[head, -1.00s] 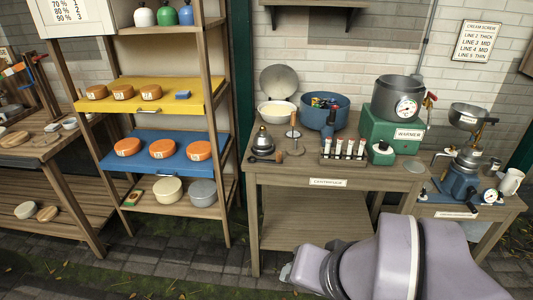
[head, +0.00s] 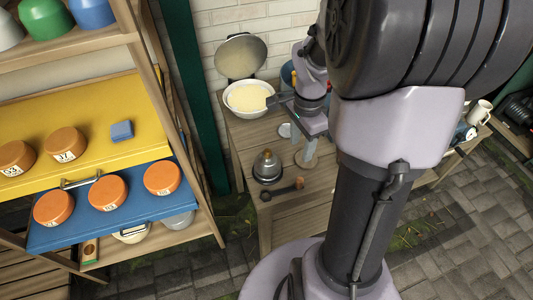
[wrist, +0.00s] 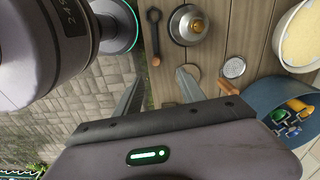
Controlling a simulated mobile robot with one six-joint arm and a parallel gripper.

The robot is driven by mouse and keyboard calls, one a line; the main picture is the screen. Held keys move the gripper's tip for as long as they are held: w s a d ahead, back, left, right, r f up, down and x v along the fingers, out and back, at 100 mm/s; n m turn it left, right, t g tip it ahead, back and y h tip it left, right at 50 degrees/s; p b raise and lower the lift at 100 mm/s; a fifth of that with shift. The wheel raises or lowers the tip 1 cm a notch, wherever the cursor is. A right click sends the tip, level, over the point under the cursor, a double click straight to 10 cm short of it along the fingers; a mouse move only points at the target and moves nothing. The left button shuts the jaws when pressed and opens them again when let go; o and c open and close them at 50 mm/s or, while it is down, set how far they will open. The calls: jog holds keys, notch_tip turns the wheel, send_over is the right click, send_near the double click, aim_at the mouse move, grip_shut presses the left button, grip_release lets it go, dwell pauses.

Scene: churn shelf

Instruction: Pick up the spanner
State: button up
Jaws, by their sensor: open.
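A small dark tool with a round black end and a brown knob (wrist: 154,38) lies at the near left edge of the wooden table. It also shows in the head view (head: 282,190), beside a domed metal bell. My gripper (wrist: 161,74) is open and empty above the table. In the wrist view its fingertips are just below the brown knob, apart from it. In the head view my arm hides much of the table's right side.
The metal bell (head: 267,165) stands behind the tool. A white bowl (head: 250,113) with pale yellow contents and a blue tub (wrist: 270,90) of coloured items stand farther back. The shelf's yellow board (head: 85,115) and blue board (head: 105,225) hold orange discs at the left.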

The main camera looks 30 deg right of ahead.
aim_at(300, 179)
jog(key=f+b, duration=0.1)
jog(key=f, duration=0.3)
jog(key=f+b, duration=0.2)
jog(key=f, duration=0.2)
jog(key=f+b, duration=0.1)
jog(key=f, duration=0.3)
jog(key=shift+s+d+b, duration=0.1)
jog(key=shift+s+b, duration=0.25)
jog(key=shift+b, duration=0.05)
jog(key=f+b, duration=0.2)
jog(key=f, duration=0.3)
jog(key=shift+s+d+f+b, duration=0.1)
jog(key=shift+s+d+b, duration=0.05)
jog(key=shift+s+b, duration=0.25)
jog(key=shift+w, duration=0.15)
grip_shut()
